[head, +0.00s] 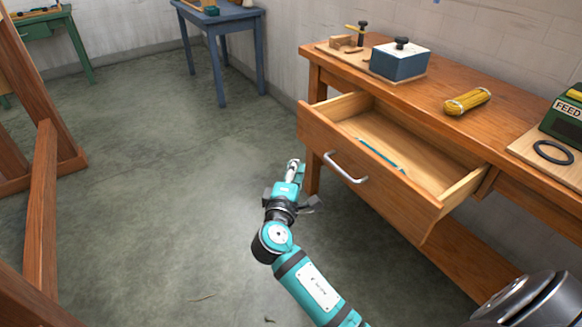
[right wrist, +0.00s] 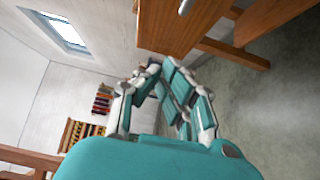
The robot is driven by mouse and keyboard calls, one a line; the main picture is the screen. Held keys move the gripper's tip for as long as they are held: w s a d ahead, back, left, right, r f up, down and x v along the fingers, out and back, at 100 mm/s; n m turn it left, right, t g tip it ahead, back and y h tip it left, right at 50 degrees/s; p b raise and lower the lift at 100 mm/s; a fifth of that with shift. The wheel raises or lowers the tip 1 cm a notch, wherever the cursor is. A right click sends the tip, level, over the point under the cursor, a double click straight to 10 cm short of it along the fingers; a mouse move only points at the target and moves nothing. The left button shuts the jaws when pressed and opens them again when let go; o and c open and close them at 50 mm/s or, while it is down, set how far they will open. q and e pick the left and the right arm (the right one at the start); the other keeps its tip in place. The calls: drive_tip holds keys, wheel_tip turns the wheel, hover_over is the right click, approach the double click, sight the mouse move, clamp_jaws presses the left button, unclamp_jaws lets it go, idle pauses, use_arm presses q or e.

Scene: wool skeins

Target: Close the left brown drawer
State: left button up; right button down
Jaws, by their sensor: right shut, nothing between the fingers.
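The brown wooden drawer (head: 405,195) stands pulled out from the workbench (head: 325,77) in the head view, its inside showing. A thin teal item (head: 380,153) lies in it. The silver bar handle (head: 345,170) is on its front. My right gripper (head: 293,168) is shut and empty, left of the drawer front and apart from the handle. In the right wrist view the shut fingers (right wrist: 157,68) are near brown wood (right wrist: 178,32), with part of a silver handle (right wrist: 186,6) at the top edge. My left gripper is not in view.
On the bench are a blue-and-white box (head: 400,64), a yellow skein (head: 467,102), a black ring (head: 553,152) on a board and a green box (head: 566,122) marked FEED. A wooden frame (head: 45,215) stands at left. The floor (head: 150,170) between is clear.

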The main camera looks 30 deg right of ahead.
sight(331, 136)
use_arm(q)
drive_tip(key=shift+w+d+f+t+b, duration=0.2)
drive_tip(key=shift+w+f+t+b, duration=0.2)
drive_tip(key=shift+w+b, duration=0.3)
use_arm(e)
drive_tip(key=shift+s+d+x, duration=0.3)
drive_tip(key=shift+d+x, duration=0.05)
drive_tip(key=shift+x, duration=1.5)
drive_tip(key=shift+s+d+x, duration=0.3)
drive_tip(key=shift+d+x, duration=0.05)
drive_tip(key=shift+x, duration=1.5)
drive_tip(key=shift+s+d+x, duration=0.3)
drive_tip(key=shift+d+x, duration=0.05)
drive_tip(key=shift+x, duration=1.5)
